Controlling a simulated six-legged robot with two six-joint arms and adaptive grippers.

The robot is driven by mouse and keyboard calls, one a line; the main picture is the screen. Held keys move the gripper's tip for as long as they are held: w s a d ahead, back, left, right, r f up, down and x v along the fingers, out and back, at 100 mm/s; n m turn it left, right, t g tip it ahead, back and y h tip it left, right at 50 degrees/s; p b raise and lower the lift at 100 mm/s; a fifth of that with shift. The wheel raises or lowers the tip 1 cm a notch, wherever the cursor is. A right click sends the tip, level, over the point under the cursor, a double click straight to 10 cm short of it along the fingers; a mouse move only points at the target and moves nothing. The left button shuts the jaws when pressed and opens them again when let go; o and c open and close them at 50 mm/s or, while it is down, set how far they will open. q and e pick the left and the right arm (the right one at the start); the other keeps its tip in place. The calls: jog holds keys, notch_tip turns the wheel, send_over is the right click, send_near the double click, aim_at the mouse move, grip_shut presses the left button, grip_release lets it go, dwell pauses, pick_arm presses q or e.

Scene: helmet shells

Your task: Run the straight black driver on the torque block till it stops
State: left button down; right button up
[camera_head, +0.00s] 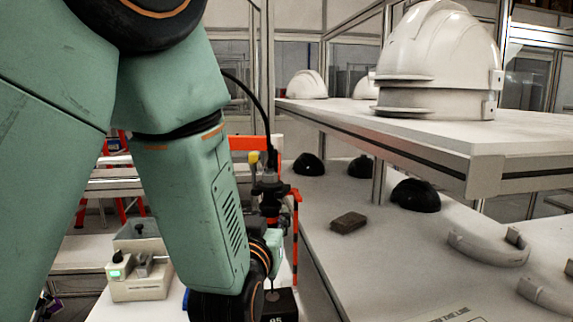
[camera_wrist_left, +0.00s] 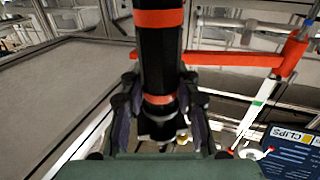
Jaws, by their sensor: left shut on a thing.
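The straight black driver with orange bands (camera_wrist_left: 158,55) stands between the fingers of my left gripper (camera_wrist_left: 160,112), which is shut on it. In the head view the dark upper part of the driver (camera_head: 268,188) shows beyond my left forearm, with a black cable rising from it. My forearm hides most of the left gripper there. A dark block with pale numerals (camera_head: 280,305) lies below the gripper and may be the torque block. I cannot tell whether the driver's tip touches it. My right gripper is not in view.
A cream device with a green display (camera_head: 138,280) stands at lower left. On the right, a bench holds black domes (camera_head: 415,195) and a brown block (camera_head: 348,222); white helmet shells (camera_head: 440,60) sit on the shelf above.

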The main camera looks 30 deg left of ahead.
aim_at(269, 195)
pick_arm(q)
jog(key=shift+s+f+b, duration=0.1)
jog(key=shift+f+b, duration=0.2)
jog(key=shift+f, duration=0.25)
dwell(1.0)
notch_tip(269, 195, up, 3)
jog(key=shift+f+p, duration=0.15)
jog(key=shift+p, duration=1.05)
jog(key=shift+r+p, duration=1.45)
jog(key=shift+r, duration=0.35)
